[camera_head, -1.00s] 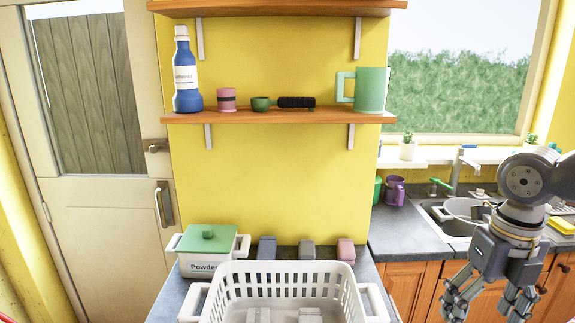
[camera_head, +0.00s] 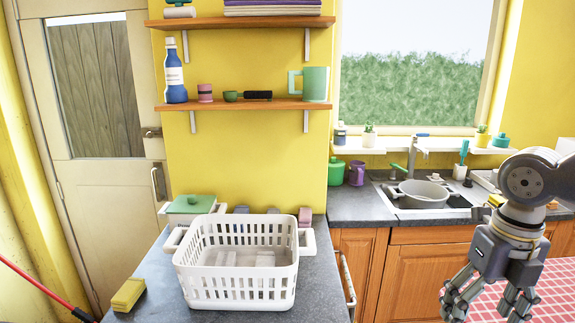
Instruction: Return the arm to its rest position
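My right arm enters from the right edge. Its gripper (camera_head: 488,300) hangs pointing down at the lower right, fingers spread apart with nothing between them. It is in front of the orange wooden cabinets and a red checked cloth. My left gripper and arm do not show.
A white basket (camera_head: 236,292) with pale blocks inside stands on the grey counter (camera_head: 150,300). A yellow sponge (camera_head: 128,294) lies left of it, and a green-lidded box (camera_head: 190,204) behind. A pot (camera_head: 422,193) sits in the sink at right. Shelves (camera_head: 240,104) hang above.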

